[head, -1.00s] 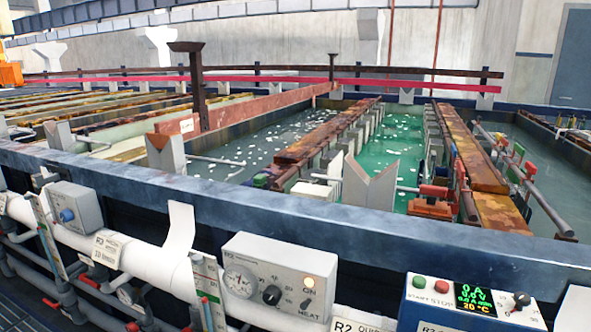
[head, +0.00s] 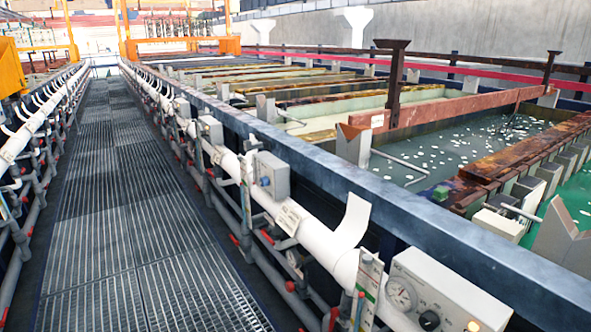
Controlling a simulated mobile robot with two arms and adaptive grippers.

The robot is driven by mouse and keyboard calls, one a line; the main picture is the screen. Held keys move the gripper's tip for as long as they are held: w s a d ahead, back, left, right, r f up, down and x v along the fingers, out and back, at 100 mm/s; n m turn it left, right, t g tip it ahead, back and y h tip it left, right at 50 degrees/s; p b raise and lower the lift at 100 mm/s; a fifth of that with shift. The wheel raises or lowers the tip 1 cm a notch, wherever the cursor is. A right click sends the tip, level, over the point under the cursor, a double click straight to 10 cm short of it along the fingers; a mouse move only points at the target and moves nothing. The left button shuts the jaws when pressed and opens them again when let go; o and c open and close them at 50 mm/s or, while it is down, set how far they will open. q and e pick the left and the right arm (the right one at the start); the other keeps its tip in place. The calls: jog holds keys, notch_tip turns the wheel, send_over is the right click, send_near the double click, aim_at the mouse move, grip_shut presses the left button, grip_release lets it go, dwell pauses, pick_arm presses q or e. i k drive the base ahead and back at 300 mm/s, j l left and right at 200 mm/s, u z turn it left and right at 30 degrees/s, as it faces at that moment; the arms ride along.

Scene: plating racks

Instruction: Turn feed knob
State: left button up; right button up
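A grey control box (head: 446,295) with a round gauge, a black knob (head: 429,320) and a lit lamp sits at the bottom right, cut off by the frame's lower edge. A smaller grey box (head: 271,175) with a blue knob (head: 265,181) is mounted farther along the tank side. I cannot read a label marking any knob as the feed knob. Neither of my grippers shows in the head view, so their state is hidden.
A grated walkway (head: 130,200) runs clear into the distance on the left. A white pipe (head: 325,238) with a raised white flap runs along the tank rim (head: 400,222). Open tanks of liquid lie to the right. Orange frames (head: 128,40) stand far off.

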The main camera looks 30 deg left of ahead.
aim_at(265, 182)
jog(key=u, duration=1.1)
